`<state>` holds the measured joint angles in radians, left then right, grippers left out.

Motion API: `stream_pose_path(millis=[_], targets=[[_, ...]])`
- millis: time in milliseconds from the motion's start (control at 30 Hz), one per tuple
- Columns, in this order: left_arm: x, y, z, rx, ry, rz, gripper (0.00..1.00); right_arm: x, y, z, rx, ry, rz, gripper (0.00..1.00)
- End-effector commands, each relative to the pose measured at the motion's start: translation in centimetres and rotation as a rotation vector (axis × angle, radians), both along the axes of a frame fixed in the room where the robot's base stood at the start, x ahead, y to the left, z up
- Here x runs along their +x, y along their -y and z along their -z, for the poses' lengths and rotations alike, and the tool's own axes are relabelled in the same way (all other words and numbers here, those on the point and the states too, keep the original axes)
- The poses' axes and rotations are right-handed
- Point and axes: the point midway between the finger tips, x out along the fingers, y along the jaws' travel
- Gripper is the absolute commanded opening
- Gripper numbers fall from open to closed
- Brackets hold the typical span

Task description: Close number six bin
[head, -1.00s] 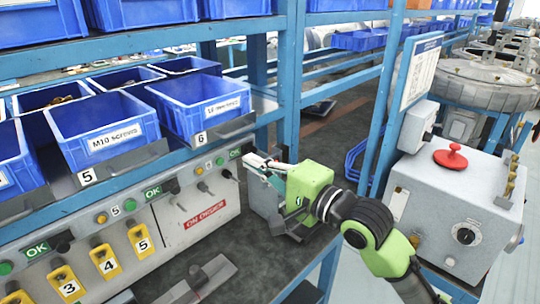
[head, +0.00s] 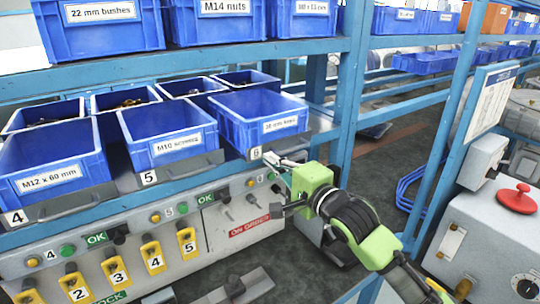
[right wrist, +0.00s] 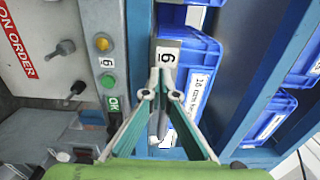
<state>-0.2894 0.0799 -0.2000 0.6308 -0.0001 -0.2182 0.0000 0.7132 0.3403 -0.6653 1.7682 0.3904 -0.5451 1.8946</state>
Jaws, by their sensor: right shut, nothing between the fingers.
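The number six bin (head: 262,118) is a blue open-topped box with a white label, on a grey tray at the right end of the lower shelf row. Its white "6" tag (head: 256,153) is on the tray's front edge. The tag also shows in the right wrist view (right wrist: 167,56). My right gripper (head: 270,158) is shut and empty, its fingertips at the tray front beside the tag. In the right wrist view the closed fingertips (right wrist: 167,78) overlap the tag's lower edge; whether they touch cannot be told. My left gripper is not in view.
The number five bin (head: 168,130) stands left of bin six. Below is a grey panel (head: 215,225) with buttons, switches and yellow numbered levers. A blue shelf post (head: 350,110) rises close to the right of my gripper. A grey control box (head: 490,245) stands further right.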

Motion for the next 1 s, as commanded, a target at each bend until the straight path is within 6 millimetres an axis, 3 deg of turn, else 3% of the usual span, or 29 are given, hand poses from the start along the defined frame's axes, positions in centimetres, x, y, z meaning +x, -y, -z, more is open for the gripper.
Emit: stream_pose_path(millis=[567, 1000], targets=[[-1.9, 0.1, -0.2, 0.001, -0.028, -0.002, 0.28, 1.1, -0.8, 0.0, 0.0, 0.0, 0.0, 0.0], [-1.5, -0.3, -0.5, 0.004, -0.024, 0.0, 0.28, 4.6, -3.3, 0.0, 0.001, 0.0, 0.001, 0.0]])
